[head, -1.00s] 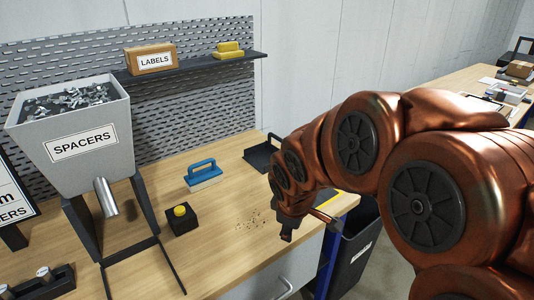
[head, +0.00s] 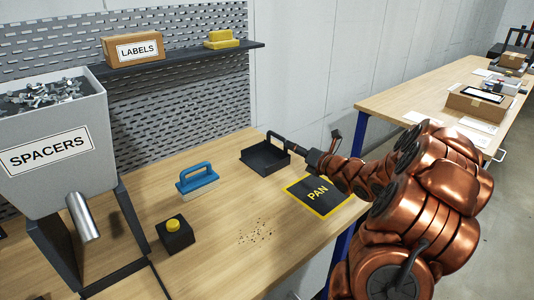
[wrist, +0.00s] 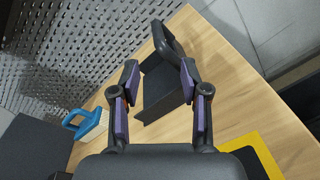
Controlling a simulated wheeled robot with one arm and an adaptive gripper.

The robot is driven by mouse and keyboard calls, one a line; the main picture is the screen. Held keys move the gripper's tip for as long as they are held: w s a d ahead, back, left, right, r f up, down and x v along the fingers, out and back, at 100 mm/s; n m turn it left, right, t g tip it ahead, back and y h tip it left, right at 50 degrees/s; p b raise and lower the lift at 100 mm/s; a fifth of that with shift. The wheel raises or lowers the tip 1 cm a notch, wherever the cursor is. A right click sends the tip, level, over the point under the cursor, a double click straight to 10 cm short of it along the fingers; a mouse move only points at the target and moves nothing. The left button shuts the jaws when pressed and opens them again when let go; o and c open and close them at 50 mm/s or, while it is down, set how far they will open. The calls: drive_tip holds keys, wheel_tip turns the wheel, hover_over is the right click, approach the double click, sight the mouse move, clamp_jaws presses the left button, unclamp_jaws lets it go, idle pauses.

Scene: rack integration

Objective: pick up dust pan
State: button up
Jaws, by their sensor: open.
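The black dust pan (head: 262,160) lies on the wooden bench near its back right, with its handle (head: 280,137) raised at the far side. In the wrist view the dust pan (wrist: 163,92) lies ahead of my gripper, seen between and beyond its fingers, with its looped handle (wrist: 163,40) pointing away. My gripper (wrist: 158,80) is open, with both fingers spread and nothing held. In the head view my gripper (head: 314,157) is at the right of the pan, close to it; whether they touch is unclear.
A black mat marked PAN with a yellow border (head: 318,195) lies right of the pan. A blue-handled brush (head: 197,180), a black box with a yellow button (head: 174,232) and scattered debris (head: 256,235) are on the bench. The spacers hopper (head: 55,140) stands left.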

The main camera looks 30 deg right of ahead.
sight(270, 132)
drive_tip(key=shift+s+d+f+n+t+y, duration=0.1)
drive_tip(key=shift+s+d+n+t+y, duration=0.2)
drive_tip(key=shift+n, duration=0.4)
drive_tip(key=shift+w+r, duration=0.2)
drive_tip(key=shift+w, duration=0.2)
drive_tip(key=shift+w+a+f+p, duration=0.15)
drive_tip(key=shift+w+p, duration=0.4)
drive_tip(key=shift+w, duration=1.25)
drive_tip(key=shift+w+a+r+p, duration=0.1)
drive_tip(key=shift+w+a+p, duration=0.35)
drive_tip(key=shift+w, duration=1.4)
drive_tip(key=shift+w+a+f+p, duration=0.1)
drive_tip(key=shift+w+p, duration=0.6)
drive_tip(key=shift+w, duration=1.1)
clamp_jaws()
